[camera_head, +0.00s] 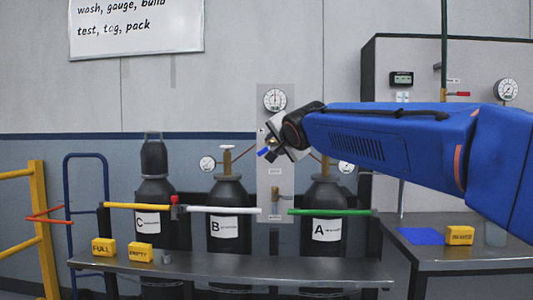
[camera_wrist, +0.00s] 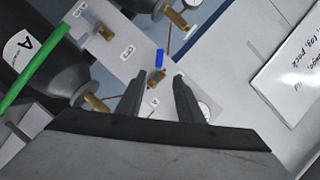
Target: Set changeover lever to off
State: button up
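The changeover lever has a blue handle (camera_wrist: 159,59) and a brass body (camera_wrist: 154,99) on the pale panel. Its blue handle also shows in the head view (camera_head: 263,152), left of my gripper (camera_head: 273,147). In the wrist view my gripper (camera_wrist: 158,77) is open, with nothing held. The brass body shows between the two fingers, and the blue handle shows just beyond the fingertips. I cannot tell whether a finger touches the lever. In the head view my gripper hides part of the panel (camera_head: 264,105) around the lever.
Dark cylinders A (camera_head: 322,255), B (camera_head: 229,245) and C (camera_head: 150,190) stand behind coloured bars. A gauge (camera_head: 275,99) sits above the lever and a brass fitting (camera_head: 275,197) below it. A steel bench (camera_head: 230,272) runs in front, with yellow blocks (camera_head: 103,247) on it.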

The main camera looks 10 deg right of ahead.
aim_at(264, 151)
jog(key=x, duration=1.6)
jog(key=shift+w, duration=0.1)
grip_shut()
